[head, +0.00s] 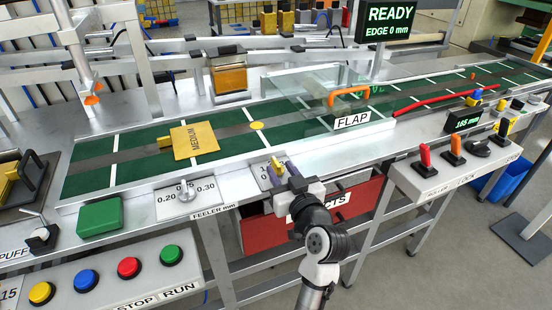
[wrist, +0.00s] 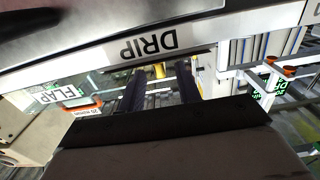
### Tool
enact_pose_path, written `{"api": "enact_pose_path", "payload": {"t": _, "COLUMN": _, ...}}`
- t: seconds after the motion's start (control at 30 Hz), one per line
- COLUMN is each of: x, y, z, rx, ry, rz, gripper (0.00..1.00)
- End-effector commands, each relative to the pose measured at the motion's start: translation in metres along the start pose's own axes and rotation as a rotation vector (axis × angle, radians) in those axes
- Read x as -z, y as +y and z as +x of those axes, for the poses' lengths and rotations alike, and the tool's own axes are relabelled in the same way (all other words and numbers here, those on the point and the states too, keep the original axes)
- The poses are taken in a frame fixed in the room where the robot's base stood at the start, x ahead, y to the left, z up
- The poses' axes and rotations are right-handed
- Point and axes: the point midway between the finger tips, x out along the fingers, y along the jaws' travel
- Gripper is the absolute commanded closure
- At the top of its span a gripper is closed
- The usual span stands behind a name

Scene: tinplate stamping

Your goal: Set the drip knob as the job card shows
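The drip knob (head: 277,164) is yellow and stands on a pale dial plate at the front edge of the line, mostly hidden by my gripper. My gripper (head: 279,173) is at the knob, its two dark fingers apart on either side of it. In the wrist view the fingers (wrist: 160,88) are spread, with a bit of the yellow knob (wrist: 159,70) between them; contact cannot be told. The DRIP label (wrist: 146,46) appears upside down there. A yellow card reading MEDIUM (head: 192,150) lies on the green belt. The knob's setting is hidden.
The feeler dial (head: 186,195) is left of my gripper, with a green block (head: 100,217) beyond it. The clear flap guard (head: 310,105) stands behind the knob. A red bin (head: 260,232) sits below. The display (head: 391,20) reads READY, EDGE 0 mm.

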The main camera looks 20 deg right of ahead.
Motion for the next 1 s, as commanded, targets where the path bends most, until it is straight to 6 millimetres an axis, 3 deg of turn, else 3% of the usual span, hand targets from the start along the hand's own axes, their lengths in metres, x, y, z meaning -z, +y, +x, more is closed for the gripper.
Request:
{"api": "enact_pose_path", "payload": {"t": 0.1, "x": 0.002, "y": -0.001, "z": 0.020, "rx": 0.003, "ry": 0.000, "rz": 0.000, "gripper": 0.66}}
{"api": "enact_pose_path", "payload": {"t": 0.23, "x": 0.001, "y": 0.000, "z": 0.033, "rx": 0.001, "ry": 0.001, "rz": 0.000, "gripper": 0.66}}
{"api": "enact_pose_path", "payload": {"t": 0.6, "x": 0.000, "y": 0.000, "z": 0.039, "rx": 0.000, "ry": 0.000, "rz": -0.001, "gripper": 0.66}}
{"api": "enact_pose_path", "payload": {"t": 0.87, "x": 0.000, "y": 0.000, "z": 0.039, "rx": 0.000, "ry": 0.001, "rz": -0.001, "gripper": 0.98}}
{"api": "enact_pose_path", "payload": {"t": 1.0, "x": 0.000, "y": 0.000, "z": 0.039, "rx": 0.000, "ry": 0.001, "rz": -0.001, "gripper": 1.00}}
